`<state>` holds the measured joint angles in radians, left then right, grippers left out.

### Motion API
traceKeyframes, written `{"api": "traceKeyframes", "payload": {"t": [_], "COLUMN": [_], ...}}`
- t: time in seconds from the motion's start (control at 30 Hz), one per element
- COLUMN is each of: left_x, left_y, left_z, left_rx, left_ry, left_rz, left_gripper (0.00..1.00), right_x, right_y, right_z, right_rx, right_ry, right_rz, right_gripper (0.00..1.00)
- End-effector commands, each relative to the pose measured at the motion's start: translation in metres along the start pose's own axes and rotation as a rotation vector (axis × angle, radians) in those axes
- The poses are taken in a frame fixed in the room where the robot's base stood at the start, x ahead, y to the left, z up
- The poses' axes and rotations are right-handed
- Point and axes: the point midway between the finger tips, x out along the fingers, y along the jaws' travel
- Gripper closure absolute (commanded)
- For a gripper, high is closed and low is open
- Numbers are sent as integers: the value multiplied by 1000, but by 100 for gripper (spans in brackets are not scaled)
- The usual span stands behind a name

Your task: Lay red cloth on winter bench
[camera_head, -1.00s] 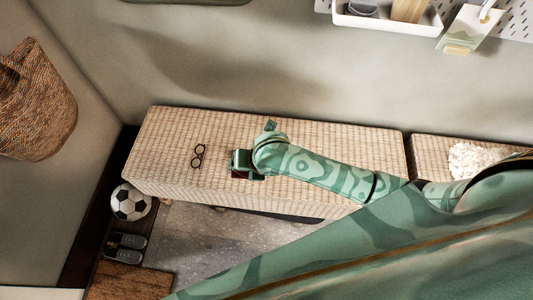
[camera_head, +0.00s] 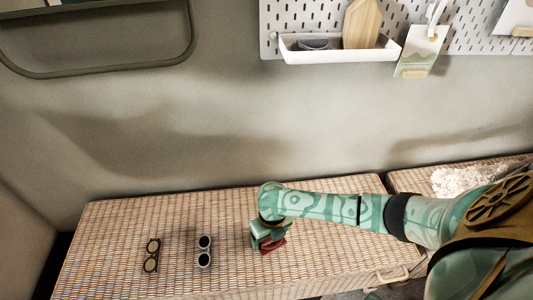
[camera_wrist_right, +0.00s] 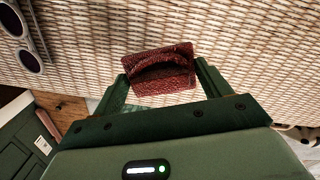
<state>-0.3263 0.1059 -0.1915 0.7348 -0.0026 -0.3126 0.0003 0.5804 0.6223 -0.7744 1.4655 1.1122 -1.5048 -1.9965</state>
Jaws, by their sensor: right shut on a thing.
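My right gripper (camera_head: 268,240) is shut on a small folded dark red cloth (camera_head: 273,246), low over the long wicker bench (camera_head: 110,228). In the right wrist view, the cloth (camera_wrist_right: 160,84) sits between the two fingertips of the gripper (camera_wrist_right: 163,86), with woven bench top behind it. I cannot tell whether the cloth touches the bench. My left gripper is not in view. No mark that I can read tells which bench is the winter one.
Brown round glasses (camera_head: 152,255) and dark-lensed sunglasses (camera_head: 204,251) lie on the bench left of the gripper. A second wicker bench (camera_head: 408,182) with a white fluffy thing (camera_head: 462,180) stands at right. A pegboard with a white tray (camera_head: 340,52) hangs above.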

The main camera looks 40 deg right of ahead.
Motion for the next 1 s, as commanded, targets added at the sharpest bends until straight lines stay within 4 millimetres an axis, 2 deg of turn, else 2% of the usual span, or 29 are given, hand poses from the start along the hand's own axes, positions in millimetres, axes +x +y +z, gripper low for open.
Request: {"api": "traceKeyframes", "payload": {"t": [0.17, 0.3, 0.67, 0.7, 0.77, 0.8, 1.0], "left_x": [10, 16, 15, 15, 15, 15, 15], "left_y": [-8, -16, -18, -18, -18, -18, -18], "left_z": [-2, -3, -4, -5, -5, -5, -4], "left_rx": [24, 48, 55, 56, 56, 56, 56], "left_ry": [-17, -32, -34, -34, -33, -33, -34], "left_rz": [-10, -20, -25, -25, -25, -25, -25], "left_gripper": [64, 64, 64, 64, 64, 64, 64], "right_x": [20, 42, 42, 43, 43, 43, 43], "right_y": [-12, -10, -10, -10, -10, -10, -10], "right_z": [6, 4, 6, 5, 6, 6, 5], "right_rx": [3, 0, 0, 0, 0, 0, 0], "right_ry": [3, 3, -3, -3, -3, -3, -3], "right_rz": [-2, 1, 0, 0, 0, 0, 0], "right_gripper": [45, 45, 45, 21, 4, 2, 2]}}
